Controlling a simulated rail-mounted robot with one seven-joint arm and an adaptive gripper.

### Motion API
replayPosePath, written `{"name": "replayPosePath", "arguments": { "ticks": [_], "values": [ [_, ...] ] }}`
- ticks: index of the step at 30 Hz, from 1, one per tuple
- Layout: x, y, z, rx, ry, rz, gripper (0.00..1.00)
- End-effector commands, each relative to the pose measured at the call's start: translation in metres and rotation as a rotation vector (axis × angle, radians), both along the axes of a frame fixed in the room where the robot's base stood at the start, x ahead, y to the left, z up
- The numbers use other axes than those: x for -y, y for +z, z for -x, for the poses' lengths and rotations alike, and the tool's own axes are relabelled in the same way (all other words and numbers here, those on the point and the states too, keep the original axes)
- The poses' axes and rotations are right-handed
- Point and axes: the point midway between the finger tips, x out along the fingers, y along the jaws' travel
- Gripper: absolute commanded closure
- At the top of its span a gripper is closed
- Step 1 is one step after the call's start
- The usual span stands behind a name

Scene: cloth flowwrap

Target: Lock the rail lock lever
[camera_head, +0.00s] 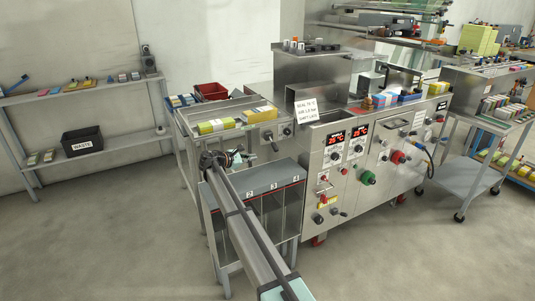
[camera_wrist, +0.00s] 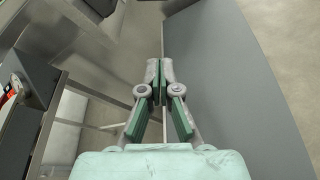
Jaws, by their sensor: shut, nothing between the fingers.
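My gripper (camera_head: 240,157) is at the end of my arm, low over the grey-topped rack with numbered slots and in front of the steel infeed table. In the wrist view my gripper (camera_wrist: 160,82) has its two green-padded fingers together, with nothing between them. On the front panel of the infeed table are two small round fittings; one has a dark handle (camera_head: 273,143) hanging from it, to the right of my gripper and apart from it. It may be the rail lock lever, but it is too small to tell. No lever is clear in the wrist view.
The numbered rack's grey top (camera_head: 262,180) lies below my gripper and fills the right of the wrist view (camera_wrist: 235,90). A steel machine (camera_head: 325,205) with knobs and red displays stands to the right. Yellow packs (camera_head: 216,126) lie on the infeed table. Floor is open at left.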

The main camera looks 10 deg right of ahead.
Motion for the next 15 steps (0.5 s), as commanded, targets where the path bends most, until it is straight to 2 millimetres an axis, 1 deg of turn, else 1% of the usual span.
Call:
{"name": "replayPosePath", "arguments": {
  "ticks": [4, 8, 15],
  "values": [
    [0.006, -0.002, -0.003, 0.000, -0.001, -0.001, 1.00],
    [0.018, -0.005, -0.011, 0.000, -0.001, -0.001, 1.00],
    [0.055, -0.018, -0.033, 0.000, -0.002, 0.000, 1.00]
  ]
}}
